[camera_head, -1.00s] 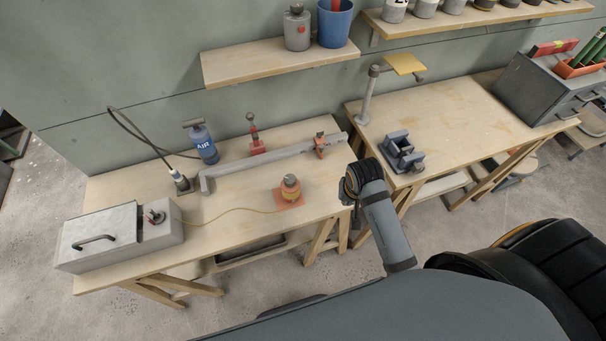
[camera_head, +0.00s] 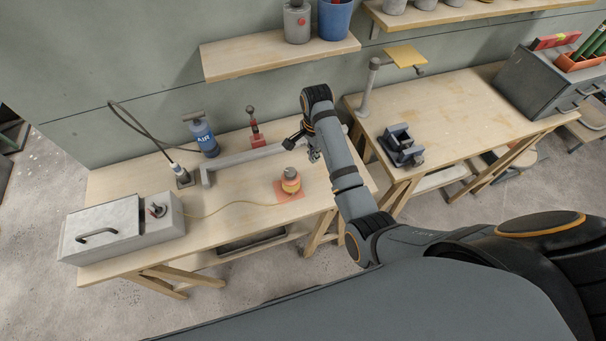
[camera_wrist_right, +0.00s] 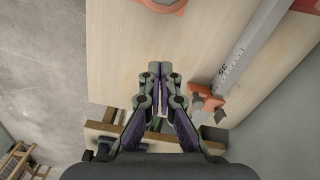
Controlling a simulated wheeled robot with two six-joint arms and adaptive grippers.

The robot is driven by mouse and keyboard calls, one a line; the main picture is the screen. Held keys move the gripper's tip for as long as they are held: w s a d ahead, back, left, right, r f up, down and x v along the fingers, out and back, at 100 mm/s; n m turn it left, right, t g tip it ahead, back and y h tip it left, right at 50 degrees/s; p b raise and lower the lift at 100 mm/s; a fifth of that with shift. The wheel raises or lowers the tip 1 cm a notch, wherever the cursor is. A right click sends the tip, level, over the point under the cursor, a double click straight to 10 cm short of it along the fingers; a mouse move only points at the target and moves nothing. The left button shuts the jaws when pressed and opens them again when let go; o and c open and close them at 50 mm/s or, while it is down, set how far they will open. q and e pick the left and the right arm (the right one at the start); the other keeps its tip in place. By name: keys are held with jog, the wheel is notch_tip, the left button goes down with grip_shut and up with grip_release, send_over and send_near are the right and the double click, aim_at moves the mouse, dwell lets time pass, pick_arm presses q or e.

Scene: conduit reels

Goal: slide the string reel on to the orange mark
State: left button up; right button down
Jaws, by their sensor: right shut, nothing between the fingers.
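The string reel (camera_head: 291,184), yellow-orange with a grey top, stands upright on the left bench. It appears to overlap the flat orange mark (camera_head: 281,196), whose front and left parts show; I cannot tell whether it is centred. A yellow string (camera_head: 225,205) runs left from it towards the grey box. My right gripper (camera_head: 313,154) is above the bench, behind and right of the reel, apart from it. In the wrist view its fingers (camera_wrist_right: 153,70) are together and empty. An orange piece (camera_wrist_right: 165,5) is cut off at that view's top edge. My left gripper is not in view.
A grey rail (camera_head: 242,158) lies behind the reel; its orange clamp (camera_wrist_right: 205,102) shows in the wrist view. The bench front left of the reel is clear.

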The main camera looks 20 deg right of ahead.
aim_at(291, 182)
notch_tip(291, 182, down, 8)
jog(key=shift+r, duration=0.2)
jog(key=a+p, duration=0.1)
jog(key=s+a, duration=0.1)
jog(key=a, duration=0.1)
jog(key=shift+f+p, duration=0.2)
jog(key=shift+p, duration=0.2)
jog(key=shift+s+a+f, duration=0.1)
jog(key=shift+a, duration=0.35)
jog(key=shift+d, duration=0.1)
